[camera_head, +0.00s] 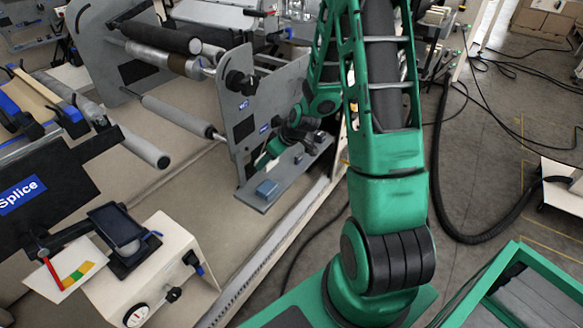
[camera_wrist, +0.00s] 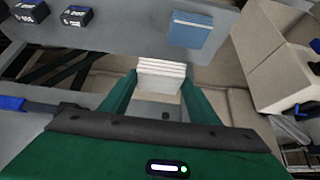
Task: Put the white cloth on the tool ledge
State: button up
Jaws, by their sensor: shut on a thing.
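My gripper (camera_wrist: 160,84) is shut on the white cloth (camera_wrist: 162,70), a folded stack of thin layers between its two green fingers. The tool ledge (camera_wrist: 130,38) is the flat grey shelf across the top of the wrist view, just beyond the cloth. In that view the cloth's far end is close to the ledge's near edge; I cannot tell whether they touch. In the head view the ledge (camera_head: 290,182) sticks out from the grey machine side plate, and my green gripper (camera_head: 262,158) is beside it.
A blue folded cloth (camera_wrist: 200,29) lies on the ledge, right of the white cloth in the wrist view; it also shows in the head view (camera_head: 267,188). Two dark boxes (camera_wrist: 77,15) stand at the ledge's left. The ledge between them is bare. Rollers (camera_head: 175,115) are left of the side plate.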

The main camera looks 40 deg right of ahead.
jog(key=d+f, duration=0.1)
jog(key=d, duration=0.1)
jog(key=s+d+f, duration=0.1)
jog(key=d+f, duration=0.1)
jog(key=d, duration=0.1)
jog(key=d+f, duration=0.1)
jog(key=d, duration=0.1)
jog(key=shift+s+d+f, duration=0.15)
jog(key=shift+d+f, duration=0.15)
jog(key=shift+f, duration=2.05)
jog(key=o, duration=1)
jog(key=shift+f, duration=0.1)
